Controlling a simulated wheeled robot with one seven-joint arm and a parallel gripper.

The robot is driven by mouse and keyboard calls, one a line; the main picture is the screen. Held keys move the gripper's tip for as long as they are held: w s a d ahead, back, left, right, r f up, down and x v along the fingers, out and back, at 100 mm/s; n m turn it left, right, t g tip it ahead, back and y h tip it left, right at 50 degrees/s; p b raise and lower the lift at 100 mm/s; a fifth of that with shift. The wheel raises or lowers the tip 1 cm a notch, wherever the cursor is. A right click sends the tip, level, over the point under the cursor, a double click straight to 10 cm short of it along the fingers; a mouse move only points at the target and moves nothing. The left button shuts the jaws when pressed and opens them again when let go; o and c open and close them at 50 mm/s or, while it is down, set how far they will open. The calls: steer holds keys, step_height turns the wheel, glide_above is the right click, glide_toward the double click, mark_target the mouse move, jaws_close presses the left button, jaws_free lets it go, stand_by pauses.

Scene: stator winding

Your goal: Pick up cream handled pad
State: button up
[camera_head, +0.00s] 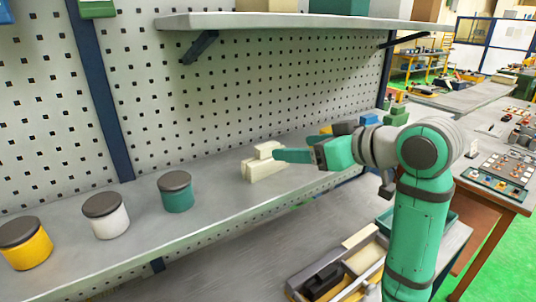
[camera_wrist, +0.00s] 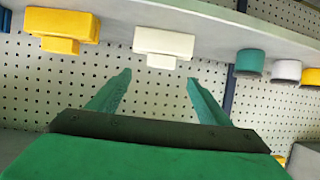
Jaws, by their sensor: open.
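The cream handled pad (camera_head: 263,165) stands on the grey workbench ledge in front of the pegboard, its handle block on top. In the wrist view, which shows the scene inverted, the cream pad (camera_wrist: 163,42) is near the top centre with its handle pointing down the picture. My gripper (camera_head: 282,155) reaches in from the right, and its visible finger appears close beside the pad. In the wrist view, the gripper's (camera_wrist: 157,78) two teal fingers are spread apart, with the handle ahead, roughly between their tips. Nothing is between the fingers. Head-view overlap hides the exact gap to the pad.
A yellow pad (camera_wrist: 62,27) and a blue pad (camera_head: 345,128) stand farther along the ledge, partly behind my gripper in the head view. Lidded teal (camera_head: 176,196), white (camera_head: 108,220) and yellow (camera_head: 27,248) jars stand left. An upper shelf (camera_head: 290,22) overhangs the ledge.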

mark_target(271, 147)
steer(key=x, duration=1)
steer(key=shift+w+a, duration=0.15)
steer(key=shift+a, duration=0.05)
steer(key=shift+c, duration=0.4)
steer(key=c, duration=1.4)
steer(key=shift+r, duration=0.1)
